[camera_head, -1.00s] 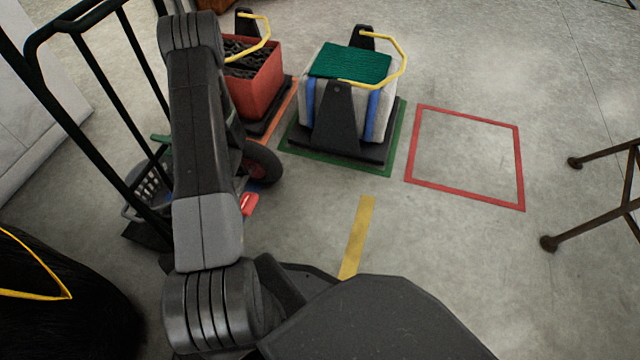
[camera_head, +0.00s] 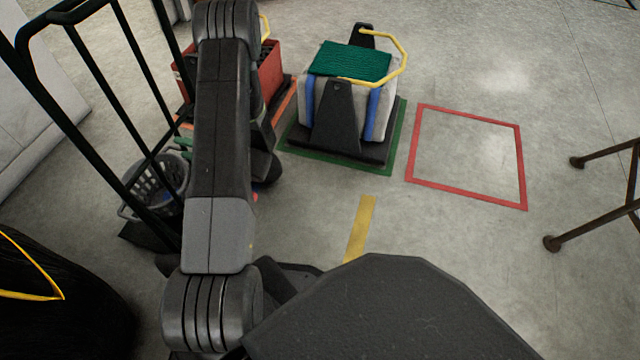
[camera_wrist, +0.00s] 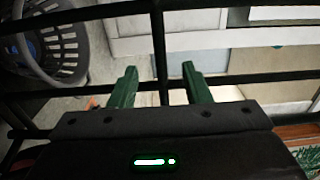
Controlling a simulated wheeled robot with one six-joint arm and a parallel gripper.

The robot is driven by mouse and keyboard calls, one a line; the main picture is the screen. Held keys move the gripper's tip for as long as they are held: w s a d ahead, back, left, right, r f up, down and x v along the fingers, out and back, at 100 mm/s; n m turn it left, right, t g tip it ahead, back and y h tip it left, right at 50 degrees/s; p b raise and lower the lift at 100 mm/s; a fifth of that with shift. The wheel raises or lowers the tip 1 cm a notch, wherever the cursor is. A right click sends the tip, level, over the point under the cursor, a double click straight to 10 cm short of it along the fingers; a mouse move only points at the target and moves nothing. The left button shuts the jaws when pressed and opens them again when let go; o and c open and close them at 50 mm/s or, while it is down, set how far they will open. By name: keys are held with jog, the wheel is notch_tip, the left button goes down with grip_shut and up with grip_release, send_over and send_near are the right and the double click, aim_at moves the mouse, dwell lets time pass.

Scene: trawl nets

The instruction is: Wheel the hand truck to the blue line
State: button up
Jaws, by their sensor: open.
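The hand truck (camera_head: 115,90), a dark tubular frame, stands upright at the left in the head view. My arm hides its lower right part. Its dark bars cross the wrist view, with one upright bar (camera_wrist: 160,40) in the gap between my fingers as seen. My gripper (camera_wrist: 160,85) has two green fingers, apart and open. I cannot tell whether the bar is between them or just beyond. I cannot make out a blue line in either view.
A grey basket (camera_head: 158,185) is by the truck; it shows also in the wrist view (camera_wrist: 60,45). A red square (camera_head: 467,185) is empty. A brown metal frame (camera_head: 590,225) is at right.

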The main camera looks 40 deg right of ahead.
aim_at(165, 143)
jog(key=v, duration=0.3)
jog(key=shift+w, duration=0.1)
jog(key=p+x, duration=0.2)
jog(key=x, duration=1)
jog(key=shift+p, duration=0.3)
jog(key=shift+f, duration=0.25)
jog(key=shift+r, duration=0.2)
